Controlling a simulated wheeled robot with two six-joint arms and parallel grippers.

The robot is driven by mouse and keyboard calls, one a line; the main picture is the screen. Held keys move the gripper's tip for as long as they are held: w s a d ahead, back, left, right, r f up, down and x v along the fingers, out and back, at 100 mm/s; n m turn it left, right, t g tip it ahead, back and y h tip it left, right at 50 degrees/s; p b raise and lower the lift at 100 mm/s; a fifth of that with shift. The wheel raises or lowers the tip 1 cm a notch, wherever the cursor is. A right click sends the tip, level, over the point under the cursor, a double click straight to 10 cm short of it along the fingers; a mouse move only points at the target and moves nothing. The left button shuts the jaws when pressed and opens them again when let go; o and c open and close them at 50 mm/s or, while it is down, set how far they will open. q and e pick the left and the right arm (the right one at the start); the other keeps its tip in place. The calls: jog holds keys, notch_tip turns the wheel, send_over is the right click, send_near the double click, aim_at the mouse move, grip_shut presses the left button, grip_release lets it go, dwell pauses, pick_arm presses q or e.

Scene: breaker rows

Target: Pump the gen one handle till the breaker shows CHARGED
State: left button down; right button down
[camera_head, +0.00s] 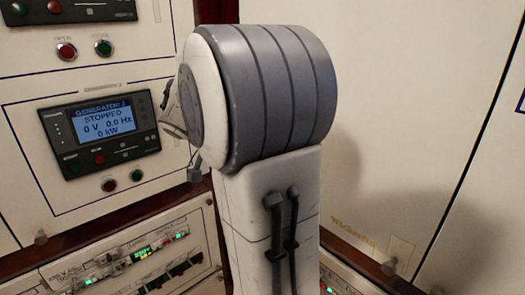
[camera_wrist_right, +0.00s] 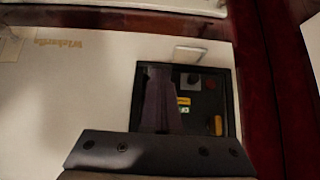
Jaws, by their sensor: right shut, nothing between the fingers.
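In the right wrist view, a breaker front in a dark square frame (camera_wrist_right: 231,100) is set in a cream panel. A grey-purple upright bar, which looks like its pump handle (camera_wrist_right: 158,98), stands along its left part. A small yellow flag (camera_wrist_right: 183,101) and a small greenish marking (camera_wrist_right: 183,110) sit beside the bar, too blurred to read. My right gripper (camera_wrist_right: 160,150) shows as a dark bolted bar across the bottom, shut and empty, in front of the breaker's lower edge. Contact with the bar cannot be told. My left gripper is not in view.
In the head view my own large arm link hides the middle. A generator display (camera_head: 101,121) at left reads STOPPED, 0 V, 0.0 Hz, 0 kW. Lower rows with green lights (camera_head: 145,256) run below it. A cream door panel (camera_head: 420,90) fills the right.

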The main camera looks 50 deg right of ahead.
jog(key=shift+s+f, duration=0.1)
jog(key=shift+s, duration=0.05)
dwell(0.4)
jog(key=d+r+p+v, duration=0.1)
jog(key=v, duration=1.2)
jog(key=shift+d+r, duration=0.3)
jog(key=shift+d, duration=0.05)
